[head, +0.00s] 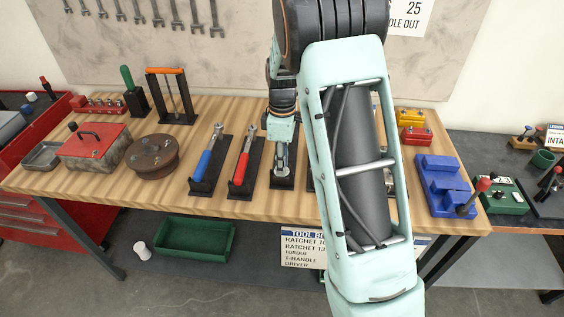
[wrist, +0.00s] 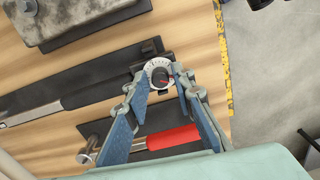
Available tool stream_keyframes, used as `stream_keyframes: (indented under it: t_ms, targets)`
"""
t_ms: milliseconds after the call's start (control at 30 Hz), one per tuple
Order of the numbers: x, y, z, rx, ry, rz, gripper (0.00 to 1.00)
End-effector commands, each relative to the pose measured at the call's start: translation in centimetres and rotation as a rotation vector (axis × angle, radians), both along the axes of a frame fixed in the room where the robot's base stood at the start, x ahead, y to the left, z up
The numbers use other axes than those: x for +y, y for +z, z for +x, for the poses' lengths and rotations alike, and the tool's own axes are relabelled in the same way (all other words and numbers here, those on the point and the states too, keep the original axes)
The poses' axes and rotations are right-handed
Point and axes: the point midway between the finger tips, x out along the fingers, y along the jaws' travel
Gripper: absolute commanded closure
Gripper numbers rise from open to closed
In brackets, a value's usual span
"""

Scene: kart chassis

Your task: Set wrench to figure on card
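The wrench lies in a black holder on the bench. In the wrist view its silver shaft (wrist: 32,115) runs left, its black grip (wrist: 100,84) lies mid-left, and a white round dial (wrist: 155,66) with a red centre mark sits at the grip's end. My gripper (wrist: 161,88) points down with its fingers apart on either side of the dial; contact is not clear. In the head view my gripper (head: 283,150) is over the third holder, hiding part of the wrench. The card (head: 410,14) on the wall shows 25 and "DLE OUT"; its top is cut off.
A red-handled ratchet (head: 241,168) and a blue-handled ratchet (head: 205,164) lie left of my gripper. The red handle (wrist: 172,138) is close to my fingers in the wrist view. A blue block fixture (head: 437,168) stands at right. My arm hides the bench middle-right.

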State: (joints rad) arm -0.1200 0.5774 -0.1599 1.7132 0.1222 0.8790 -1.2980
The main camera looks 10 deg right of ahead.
Motion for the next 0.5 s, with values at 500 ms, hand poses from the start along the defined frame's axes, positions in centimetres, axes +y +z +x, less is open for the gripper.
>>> stream_keyframes:
  t_ms: [500]
  targets:
    - [-0.01,0.03,0.02,0.0,-0.014,0.0,1.0]
